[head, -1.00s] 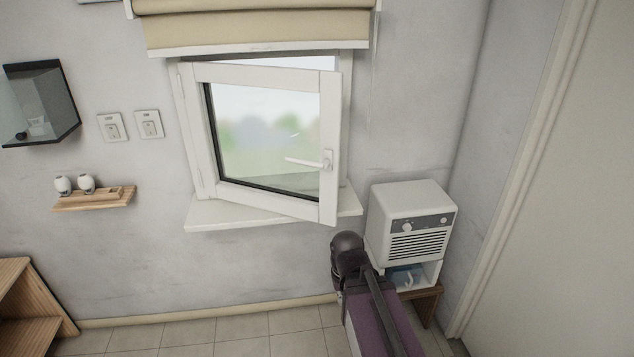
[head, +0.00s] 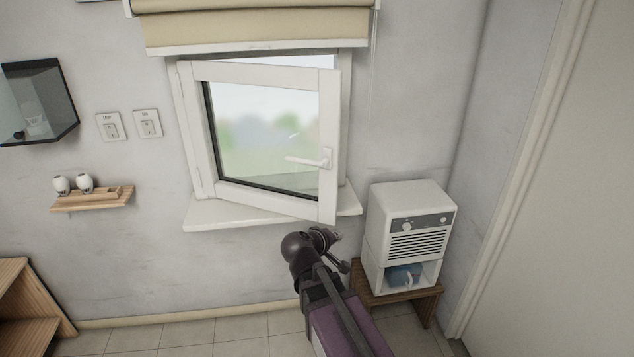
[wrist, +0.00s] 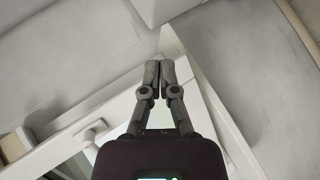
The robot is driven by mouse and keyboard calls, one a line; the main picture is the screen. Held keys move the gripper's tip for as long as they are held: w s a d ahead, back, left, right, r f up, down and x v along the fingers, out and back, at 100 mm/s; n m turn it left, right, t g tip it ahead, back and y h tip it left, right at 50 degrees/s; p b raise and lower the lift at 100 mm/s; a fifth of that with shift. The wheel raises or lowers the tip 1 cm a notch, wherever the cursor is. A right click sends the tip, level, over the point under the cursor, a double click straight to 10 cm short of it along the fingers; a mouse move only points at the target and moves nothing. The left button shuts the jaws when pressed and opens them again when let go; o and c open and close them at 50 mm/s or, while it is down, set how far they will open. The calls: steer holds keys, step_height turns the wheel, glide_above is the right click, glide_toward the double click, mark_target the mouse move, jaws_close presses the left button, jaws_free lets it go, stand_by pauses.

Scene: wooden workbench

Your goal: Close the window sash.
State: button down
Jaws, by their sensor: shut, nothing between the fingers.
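The white window sash (head: 328,125) stands ajar in its frame, hinged on the left, with its right edge swung out into the room. Its handle (head: 312,160) lies roughly horizontal, pointing left. My gripper (head: 340,265) is below the sash's lower right corner in the head view, small and partly hidden by the arm. In the wrist view my gripper (wrist: 159,70) has its two fingers together with nothing between them. The sash (wrist: 125,105) and its handle (wrist: 92,132) show behind and left of the fingers there. I cannot tell whether the gripper touches the sash.
A white sill (head: 235,214) runs beneath the window and a beige blind (head: 255,28) hangs above. A white appliance (head: 410,222) stands on a wooden stool (head: 400,297) right of my arm. A small shelf (head: 92,200) and switches (head: 110,126) are on the left wall.

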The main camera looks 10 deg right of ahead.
mark_target(320, 176)
steer(key=w+a+r+n+t, duration=0.5)
steer(key=a+r+n+t, duration=0.1)
steer(key=a+r+t, duration=0.1)
steer(key=shift+a+r+n, duration=0.3)
steer(key=shift+a+r, duration=0.4)
steer(key=shift+a, duration=0.45)
steer(key=x, duration=1.4)
steer(key=shift+r, duration=0.15)
steer(key=shift+w+a, duration=0.1)
steer(key=shift+w, duration=0.1)
